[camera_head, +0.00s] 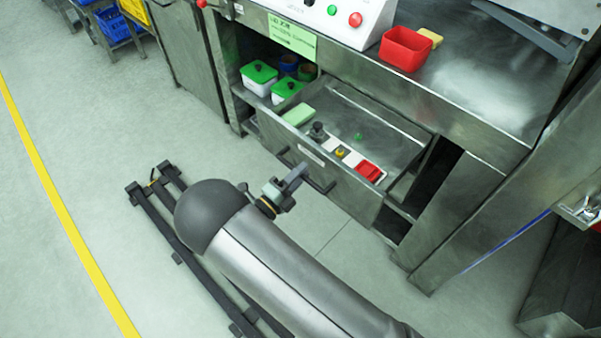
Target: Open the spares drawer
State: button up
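A metal drawer (345,193) under the steel bench stands pulled out, its inside open to view. It holds a green block (298,114), a black knob-like part (318,131), a yellow-and-black part (341,152) and a red item (369,171). The drawer front has a pale label and a dark bar handle (322,187). My gripper (302,170) is at this handle, in front of the drawer. The fingers overlap the handle in the picture; their far side is hidden, so I cannot tell whether they are closed around it.
White boxes with green lids (259,74) stand on a shelf left of the drawer. A red bin (405,48) and a control box (335,17) are on the bench top (465,85). A dark rail (205,265) lies on the floor. Floor at left is clear.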

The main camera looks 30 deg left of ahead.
jog(key=v, duration=1.7)
jog(key=w+d+r+m+g+h+p, duration=0.4)
jog(key=w+d+r+m+g+h, duration=0.3)
jog(key=w+d+r+m, duration=0.4)
jog(key=w+d+r+m+g+y+p, duration=0.1)
jog(key=d+r+m+g+p, duration=0.1)
jog(key=d+r+m+g, duration=0.45)
jog(key=w+d+r+m+g+y+p, duration=0.1)
jog(key=d+r+m+g+p, duration=0.1)
jog(key=d+r+m+g, duration=0.45)
jog(key=s+d+r+m+y+p, duration=0.4)
jog(key=d+m, duration=0.5)
jog(key=m, duration=0.4)
jog(key=s+d+r+m+t+y+p, duration=0.1)
jog(key=s+d+r+m+y+p, duration=0.2)
jog(key=s+d+r+m+y, duration=0.3)
jog(key=d+r+m+y, duration=0.1)
jog(key=d+r+m, duration=0.1)
jog(key=d+m, duration=0.2)
jog(key=shift+r+m+p, duration=0.25)
jog(key=shift+m+p, duration=0.1)
jog(key=shift+m, duration=1.35)
